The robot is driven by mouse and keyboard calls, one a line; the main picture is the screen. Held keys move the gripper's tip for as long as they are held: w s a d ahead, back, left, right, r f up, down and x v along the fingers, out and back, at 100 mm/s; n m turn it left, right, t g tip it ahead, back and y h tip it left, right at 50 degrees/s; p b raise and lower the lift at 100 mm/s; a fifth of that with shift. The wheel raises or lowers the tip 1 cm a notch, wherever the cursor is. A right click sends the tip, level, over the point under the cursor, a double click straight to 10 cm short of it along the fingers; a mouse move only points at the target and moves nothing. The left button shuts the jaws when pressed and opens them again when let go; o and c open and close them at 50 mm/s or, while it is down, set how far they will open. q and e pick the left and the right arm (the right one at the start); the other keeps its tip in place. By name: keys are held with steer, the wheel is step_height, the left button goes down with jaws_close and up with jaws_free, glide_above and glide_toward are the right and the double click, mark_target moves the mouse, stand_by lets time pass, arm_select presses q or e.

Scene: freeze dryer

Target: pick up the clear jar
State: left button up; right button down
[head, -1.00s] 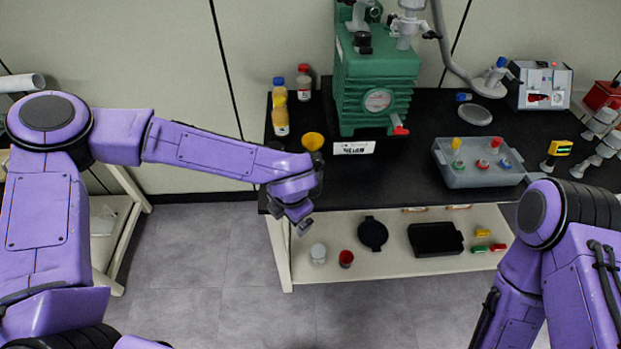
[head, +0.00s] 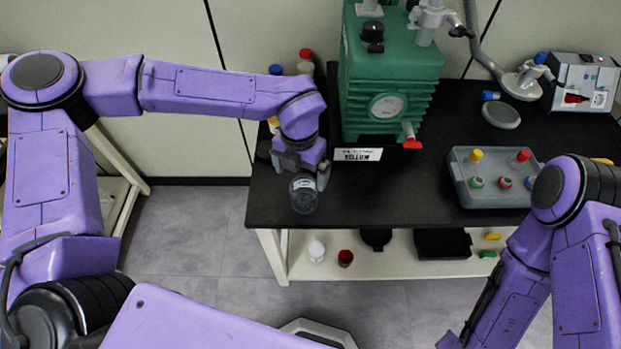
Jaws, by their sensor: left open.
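A clear jar (head: 304,197) stands on the black bench top near its left end, close to the front edge. My left gripper (head: 303,174) points down at the jar from behind and above. Its jaws are open around or just over the jar's upper part; whether they touch it I cannot tell. My right arm shows at the lower right, but its gripper is out of view.
A green pump (head: 388,95) stands right of my left gripper on the bench (head: 400,198). A grey bin (head: 490,195) with colored-capped items sits farther right. Bottles (head: 305,65) stand behind my left arm. The lower shelf holds a white jar (head: 316,250) and red cup (head: 345,258).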

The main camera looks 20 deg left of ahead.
mark_target(301, 187)
arm_select(q)
steer(key=f, duration=0.2)
steer(key=s+f, duration=0.1)
steer(key=shift+f+p, duration=0.35)
steer(key=f, duration=0.1)
steer(key=w+f+p, duration=0.1)
steer(key=f, duration=0.1)
steer(key=f+p, duration=0.1)
steer(key=f, duration=0.1)
steer(key=shift+w+d+f, duration=0.15)
steer(key=shift+w+d, duration=0.05)
steer(key=shift+d, duration=0.05)
steer(key=shift+f, duration=0.2)
steer(key=shift+s+a, duration=0.1)
steer(key=c, duration=1)
